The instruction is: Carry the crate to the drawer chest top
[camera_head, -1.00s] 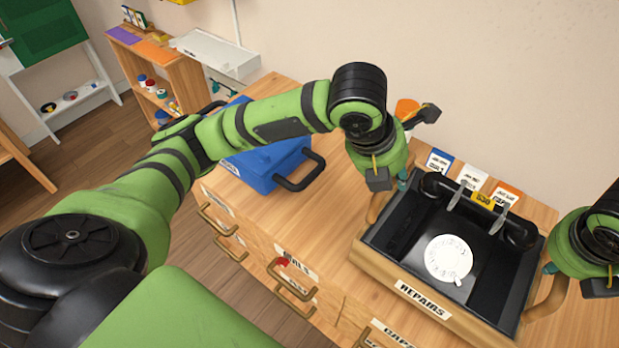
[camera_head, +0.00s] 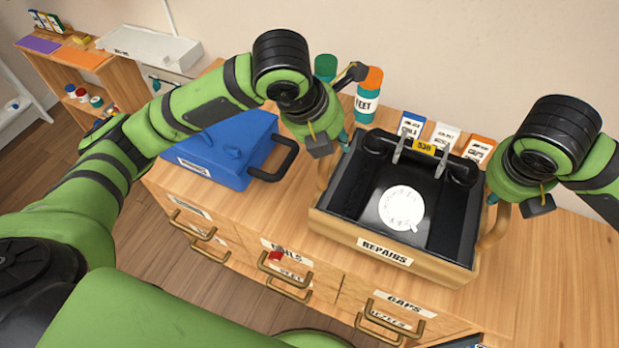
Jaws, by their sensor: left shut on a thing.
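The crate (camera_head: 330,226) is a wooden tray marked REPAIRS, with a black lining that holds a black handset bar and a white round dial. It is over the right part of the wooden drawer chest top (camera_head: 285,205); I cannot tell whether its base touches the wood. My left gripper (camera_head: 333,143) is shut on the crate's left handle, which is partly hidden under it. My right gripper (camera_head: 513,202) is at the top of the crate's right handle (camera_head: 495,230); its fingers are too hidden to tell whether they grip.
A blue case (camera_head: 225,145) with a black handle stands left of the crate. Behind the crate are an orange-capped bottle (camera_head: 367,95), a green-capped one (camera_head: 325,67) and several labelled cards (camera_head: 411,125). Bare wood lies between case and crate, and right of the crate.

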